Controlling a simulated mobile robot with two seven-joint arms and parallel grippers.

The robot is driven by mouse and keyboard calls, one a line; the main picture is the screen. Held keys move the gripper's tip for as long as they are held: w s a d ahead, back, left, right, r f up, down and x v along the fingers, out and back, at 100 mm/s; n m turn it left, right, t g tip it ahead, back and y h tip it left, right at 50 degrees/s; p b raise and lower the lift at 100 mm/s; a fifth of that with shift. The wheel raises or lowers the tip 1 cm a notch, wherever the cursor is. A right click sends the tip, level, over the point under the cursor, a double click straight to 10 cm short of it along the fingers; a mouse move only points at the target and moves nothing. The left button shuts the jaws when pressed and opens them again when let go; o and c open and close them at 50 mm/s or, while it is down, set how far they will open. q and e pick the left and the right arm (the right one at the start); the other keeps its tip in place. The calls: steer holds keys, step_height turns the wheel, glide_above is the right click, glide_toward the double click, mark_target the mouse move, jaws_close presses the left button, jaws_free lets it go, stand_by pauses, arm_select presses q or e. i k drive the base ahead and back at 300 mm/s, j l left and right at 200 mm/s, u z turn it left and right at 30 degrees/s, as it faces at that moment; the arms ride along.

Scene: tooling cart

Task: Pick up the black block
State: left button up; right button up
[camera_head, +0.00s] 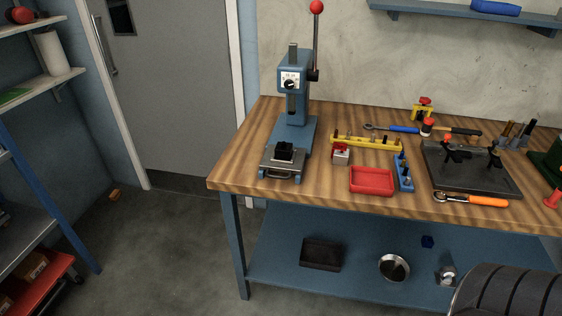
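A small black block (285,148) sits on the grey plate (284,163) at the front of the blue arbor press (292,110), on the left part of the wooden workbench. It looks upright and free on top. A larger dark box (321,254) lies on the bench's lower shelf. Neither of my grippers shows in the head view.
The wooden workbench (330,192) holds a red tray (372,181), a yellow rail (366,143), a blue holder (404,173), a black fixture plate (480,177) and an orange-handled ratchet (487,201). A shelf rack stands left. The floor (160,240) between is mostly clear.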

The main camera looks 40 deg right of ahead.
mark_target(280, 153)
steer(key=z, duration=0.55)
steer(key=i+j+z, duration=0.1)
steer(key=z, duration=0.25)
steer(key=i+j+z, duration=0.15)
steer(key=z, duration=0.2)
steer(key=i+j+z, duration=0.1)
steer(key=j+z, duration=0.15)
steer(key=z, duration=0.15)
steer(key=i+j+z, duration=0.2)
steer(key=j, duration=0.2)
steer(key=j+z, duration=0.25)
steer(key=j, duration=0.15)
steer(key=i+j, duration=0.1)
steer(key=j, duration=0.35)
steer(key=j+z, duration=0.15)
steer(key=j, duration=0.3)
steer(key=i, duration=0.05)
